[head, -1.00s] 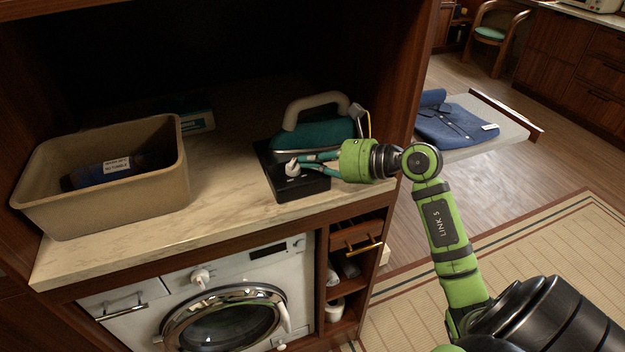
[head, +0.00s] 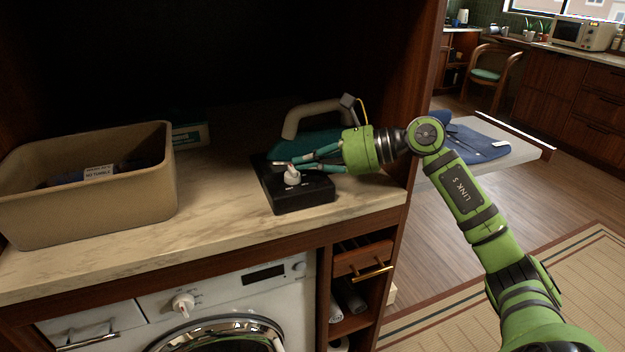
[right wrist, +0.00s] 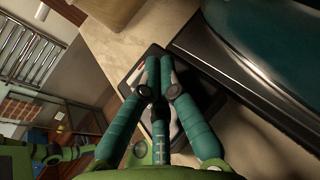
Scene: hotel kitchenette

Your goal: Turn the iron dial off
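The iron dial (head: 292,176) is a small white knob on a black base (head: 306,194) on the marble counter. The iron (head: 300,137), teal with a pale handle, rests at the back of this base, partly behind my gripper. My right gripper (head: 295,165) reaches in from the right, its teal fingertips at the dial. In the right wrist view its fingertips (right wrist: 159,62) are close together over the base; the dial is hidden there, and I cannot tell whether any of it is between them. My left gripper is out of view.
A tan bin (head: 90,200) with dark contents stands on the counter at left. A washing machine (head: 225,300) is below. A wooden side panel (head: 415,100) rises close behind my right wrist. A board with folded blue cloth (head: 475,145) lies beyond it.

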